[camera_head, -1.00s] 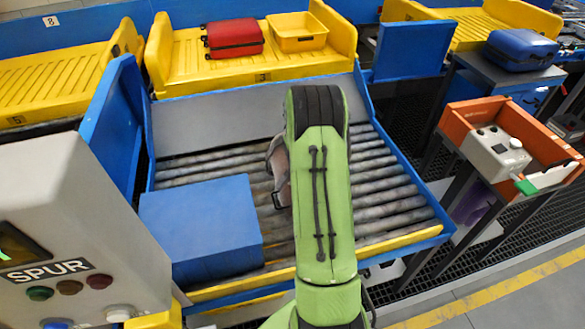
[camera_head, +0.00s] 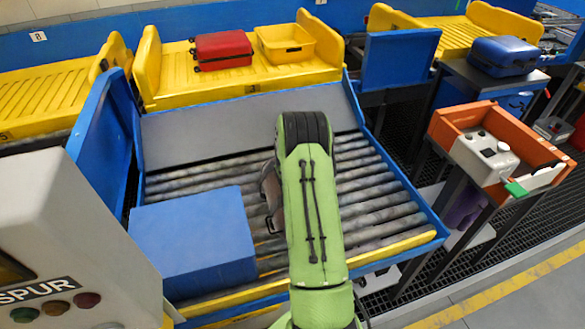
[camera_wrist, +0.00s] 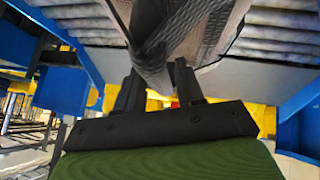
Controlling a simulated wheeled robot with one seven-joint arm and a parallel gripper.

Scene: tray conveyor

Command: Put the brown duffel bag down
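The brown duffel bag (camera_head: 269,188) shows in the head view as a small brownish patch with a dark strap at the left edge of my green arm, above the roller bed. My arm hides most of it. In the wrist view, the grey-brown fabric and dark straps of the bag (camera_wrist: 205,35) fill the top middle, at my fingertips. My gripper (camera_wrist: 158,75) has its two black fingers around a dark part of the bag, with a gap between them. I cannot tell whether the bag touches the rollers (camera_head: 350,185).
A blue box (camera_head: 195,235) sits on the left of the rollers, close to the bag. Rollers to the right are clear. Blue side walls and a yellow front edge (camera_head: 400,245) bound the bed. Behind, a yellow tray (camera_head: 180,85) carries a red suitcase (camera_head: 222,50) and a yellow bin (camera_head: 285,42).

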